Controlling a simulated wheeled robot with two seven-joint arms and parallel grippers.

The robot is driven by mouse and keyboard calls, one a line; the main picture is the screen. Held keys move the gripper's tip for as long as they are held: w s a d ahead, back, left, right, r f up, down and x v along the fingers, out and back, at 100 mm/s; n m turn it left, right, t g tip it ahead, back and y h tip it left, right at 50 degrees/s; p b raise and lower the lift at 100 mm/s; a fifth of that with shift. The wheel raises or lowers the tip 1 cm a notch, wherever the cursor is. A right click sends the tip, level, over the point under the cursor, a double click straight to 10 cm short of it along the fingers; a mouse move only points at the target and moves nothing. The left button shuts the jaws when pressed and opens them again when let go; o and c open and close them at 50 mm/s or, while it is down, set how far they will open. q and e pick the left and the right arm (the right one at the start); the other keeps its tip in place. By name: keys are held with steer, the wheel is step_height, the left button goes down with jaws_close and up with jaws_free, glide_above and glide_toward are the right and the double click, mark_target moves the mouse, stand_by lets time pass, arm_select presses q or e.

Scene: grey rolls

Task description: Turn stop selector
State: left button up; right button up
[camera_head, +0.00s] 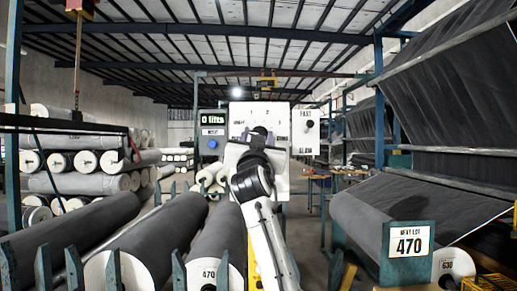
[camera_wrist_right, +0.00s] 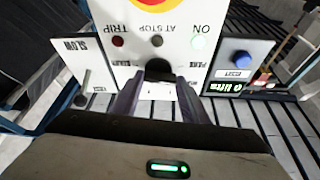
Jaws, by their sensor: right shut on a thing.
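The stop selector (camera_wrist_right: 159,69) is a black knob low on a white control panel (camera_wrist_right: 172,22), which appears upside down in the right wrist view. My right gripper (camera_wrist_right: 158,88) has its two fingers on either side of the knob, shut on it. The fingers partly cover the position labels beside the knob, so its setting is hard to read. In the head view my right gripper (camera_head: 260,133) is in front of the panel (camera_head: 244,112) and hides most of the selector. My left gripper is not in view.
Above the selector are lamps: a bright ON lamp (camera_wrist_right: 198,42), a dark AT STOP lamp (camera_wrist_right: 156,41) and a dull red TRIP lamp (camera_wrist_right: 117,40). A blue button (camera_head: 212,144) and a FAST/SLOW lever (camera_head: 309,124) flank the panel. Grey rolls (camera_head: 150,240) lie left.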

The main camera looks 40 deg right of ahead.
steer(key=shift+w+a+m+g+h+b, duration=0.1)
steer(key=shift+m+g+h+b, duration=0.45)
steer(key=shift+m, duration=0.95)
steer(key=shift+m+g+h+b, duration=0.3)
steer(key=shift+m+g, duration=0.45)
steer(key=shift+m, duration=0.75)
steer(key=o, duration=1.1)
steer(key=shift+r, duration=0.1)
steer(key=shift+c, duration=0.2)
